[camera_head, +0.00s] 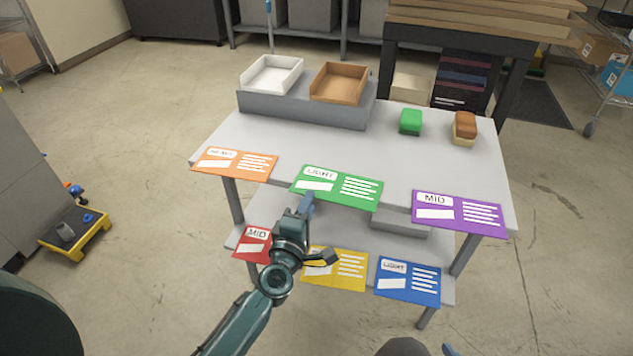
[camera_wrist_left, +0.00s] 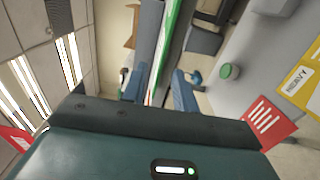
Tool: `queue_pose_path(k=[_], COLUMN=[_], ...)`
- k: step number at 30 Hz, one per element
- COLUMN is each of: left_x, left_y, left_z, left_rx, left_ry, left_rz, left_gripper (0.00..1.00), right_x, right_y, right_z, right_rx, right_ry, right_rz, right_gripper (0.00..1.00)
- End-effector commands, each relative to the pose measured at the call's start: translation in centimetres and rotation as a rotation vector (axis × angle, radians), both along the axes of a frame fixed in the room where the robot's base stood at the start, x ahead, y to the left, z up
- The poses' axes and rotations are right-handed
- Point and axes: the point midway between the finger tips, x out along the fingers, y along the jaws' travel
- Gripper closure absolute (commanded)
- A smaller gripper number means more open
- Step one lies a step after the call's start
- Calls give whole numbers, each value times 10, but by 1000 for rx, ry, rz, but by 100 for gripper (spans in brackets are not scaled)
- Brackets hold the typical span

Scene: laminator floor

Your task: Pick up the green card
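The green card (camera_head: 337,188), with white label areas, sits at the front edge of the table's upper level, between an orange card and a purple card. My left gripper (camera_head: 318,230) is just in front of and below the green card in the head view, with its fingers apart and nothing held. In the left wrist view, the green card (camera_wrist_left: 170,38) appears almost edge-on, in the gap between the open fingers of my left gripper (camera_wrist_left: 158,90). I cannot tell whether a finger touches it. Only a blue tip, possibly of my right gripper (camera_head: 449,349), shows at the bottom edge.
Orange (camera_head: 236,165) and purple (camera_head: 458,213) cards flank the green one on the grey table (camera_head: 440,165). Red (camera_head: 254,244), yellow (camera_head: 350,270) and blue (camera_head: 408,282) cards are lower. White (camera_head: 272,75) and brown (camera_head: 340,84) trays, a green block (camera_head: 411,121) and brown block (camera_head: 464,125) stand behind.

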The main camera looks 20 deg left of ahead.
Motion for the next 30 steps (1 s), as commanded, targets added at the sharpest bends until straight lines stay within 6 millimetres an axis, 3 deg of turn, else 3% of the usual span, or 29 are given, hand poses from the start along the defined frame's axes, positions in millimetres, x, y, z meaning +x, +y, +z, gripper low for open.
queue_pose_path(k=[6, 13, 24, 30], left_x=[24, 25, 25, 25], left_y=[-1, -1, -1, -1], left_z=[-1, -1, -1, -1], left_rx=[1, 0, 0, 0], left_ry=[0, 0, 0, 0], left_rz=[0, 0, 0, 0], left_gripper=[71, 71, 100, 100], right_x=[1, 3, 2, 2], right_y=[-1, -1, 0, 1], right_z=[0, 4, 4, 3], right_rx=[5, 8, 9, 9], right_ry=[-4, -11, -12, -8], right_rz=[-5, -5, -3, -2], right_gripper=[41, 41, 41, 41])
